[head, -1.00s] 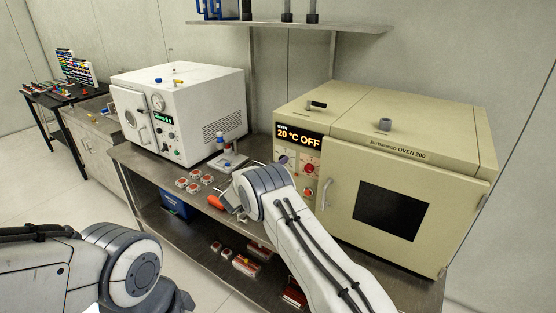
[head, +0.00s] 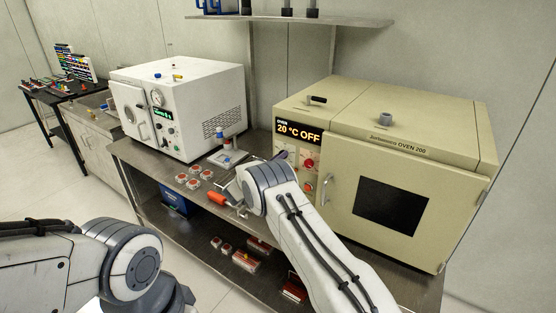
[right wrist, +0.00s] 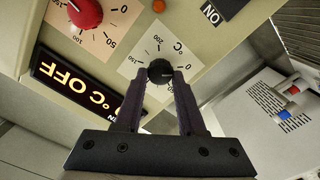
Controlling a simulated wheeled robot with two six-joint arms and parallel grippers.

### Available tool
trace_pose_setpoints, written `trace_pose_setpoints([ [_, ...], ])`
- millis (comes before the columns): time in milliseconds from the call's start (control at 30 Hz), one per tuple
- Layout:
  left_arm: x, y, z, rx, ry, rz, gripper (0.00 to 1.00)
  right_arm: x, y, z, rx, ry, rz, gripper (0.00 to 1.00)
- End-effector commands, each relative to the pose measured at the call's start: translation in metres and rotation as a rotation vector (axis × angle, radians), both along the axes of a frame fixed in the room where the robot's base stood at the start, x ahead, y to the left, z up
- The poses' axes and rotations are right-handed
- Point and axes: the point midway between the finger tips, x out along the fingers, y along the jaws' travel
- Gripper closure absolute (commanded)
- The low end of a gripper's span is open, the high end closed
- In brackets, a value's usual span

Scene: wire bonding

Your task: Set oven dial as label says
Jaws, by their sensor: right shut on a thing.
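The beige oven (head: 402,155) stands at the right of the bench, and its display (head: 297,131) reads "OVEN 20 °C OFF". In the right wrist view, a black dial (right wrist: 159,69) sits on a white square plate marked °C, with numbers from 0 to 200. My right gripper (right wrist: 160,80) is shut on this black dial, with one dark finger on each side. In the head view, my right gripper (head: 280,157) reaches the oven panel and hides the dial. The dial's exact pointer setting is too small to read. My left gripper is out of view.
A red knob (right wrist: 86,12) is beside the dial plate. A white oven (head: 182,110) stands at the left of the bench. Several small red-and-white items (head: 194,179) and an orange-handled tool (head: 217,197) lie in front. A blue-topped stand (head: 227,155) is between the ovens.

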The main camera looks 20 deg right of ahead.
Motion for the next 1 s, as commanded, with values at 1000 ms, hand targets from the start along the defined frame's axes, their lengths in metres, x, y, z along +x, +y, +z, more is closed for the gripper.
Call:
trace_pose_setpoints([
  [1000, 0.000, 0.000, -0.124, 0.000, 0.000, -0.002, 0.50, -0.002, -0.001, -0.005, 0.539, -0.693, 0.001, 1.00],
])
